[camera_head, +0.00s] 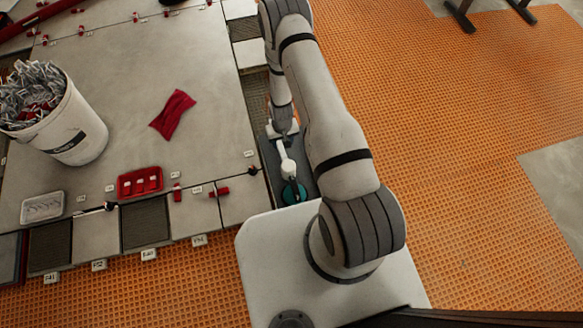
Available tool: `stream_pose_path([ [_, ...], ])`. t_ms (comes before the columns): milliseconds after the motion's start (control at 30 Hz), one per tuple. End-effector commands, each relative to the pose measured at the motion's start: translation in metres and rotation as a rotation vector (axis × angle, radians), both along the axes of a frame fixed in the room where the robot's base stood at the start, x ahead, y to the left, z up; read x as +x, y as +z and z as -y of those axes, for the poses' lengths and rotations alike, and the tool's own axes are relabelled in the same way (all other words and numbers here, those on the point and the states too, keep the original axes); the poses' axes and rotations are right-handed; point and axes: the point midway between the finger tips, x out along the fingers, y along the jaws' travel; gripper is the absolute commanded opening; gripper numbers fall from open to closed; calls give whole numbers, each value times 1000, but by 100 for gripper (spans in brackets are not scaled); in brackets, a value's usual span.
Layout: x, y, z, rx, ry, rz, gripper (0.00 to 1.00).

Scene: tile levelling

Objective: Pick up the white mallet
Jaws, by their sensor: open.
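My gripper (283,130) is at the end of my arm, low over the dark strip at the right edge of the tiled floor. A small white piece (288,167), which looks like the white mallet, lies just below it in the picture, close to the gripper. A dark part runs from it toward a teal round thing (293,193). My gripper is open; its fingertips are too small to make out. I cannot tell whether it touches the mallet.
A white bucket (77,135) full of grey clips stands at the left. A red cloth (173,115), a red tray (140,182) and a pale tray (42,208) lie on the tiles. Small red pieces and white labels line the tile edges. Orange matting (440,110) is clear at right.

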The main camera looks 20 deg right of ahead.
Motion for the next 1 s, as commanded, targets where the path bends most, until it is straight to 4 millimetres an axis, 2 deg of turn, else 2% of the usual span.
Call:
stream_pose_path([
  [33, -5, -16, 0, 0, 1, -3, 47],
  [100, -9, -28, 0, 0, 2, -5, 47],
  [567, -13, -77, -1, 0, 3, -5, 47],
  [733, -13, -105, -1, 1, 2, -5, 47],
  [833, -13, -114, -1, 2, 2, -4, 47],
  [1000, -13, -114, -1, 2, 3, -3, 47],
])
